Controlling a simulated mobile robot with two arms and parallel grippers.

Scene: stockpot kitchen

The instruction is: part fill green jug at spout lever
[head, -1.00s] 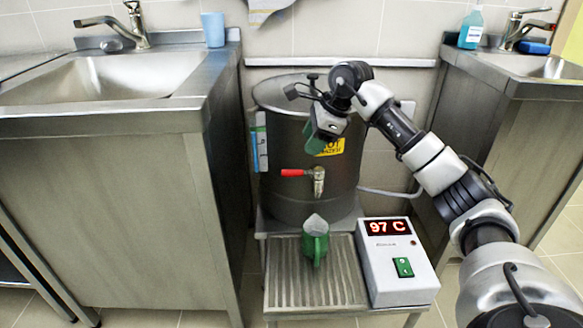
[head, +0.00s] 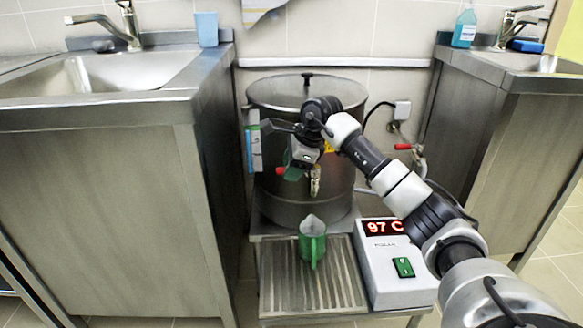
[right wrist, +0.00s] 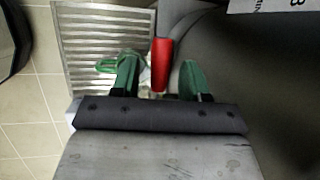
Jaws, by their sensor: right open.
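The green jug (head: 312,246) stands upright on the ribbed drip tray (head: 284,285), below the metal spout (head: 316,186) of the big steel pot (head: 300,205). The spout's red lever (head: 280,171) points left. My right gripper (head: 296,168) is in front of the pot at the lever and partly hides it. In the right wrist view the red lever (right wrist: 162,64) lies between the two green fingers, with gaps on both sides. The jug's green handle (right wrist: 108,66) shows beyond the left finger, which covers part of the jug. My left gripper is out of view.
A heater box (head: 395,265) reading 97 C stands right of the tray. Steel sink cabinets stand on the left (head: 110,200) and right (head: 500,150). A blue cup (head: 207,29) sits on the left one, and a soap bottle (head: 465,27) on the right one.

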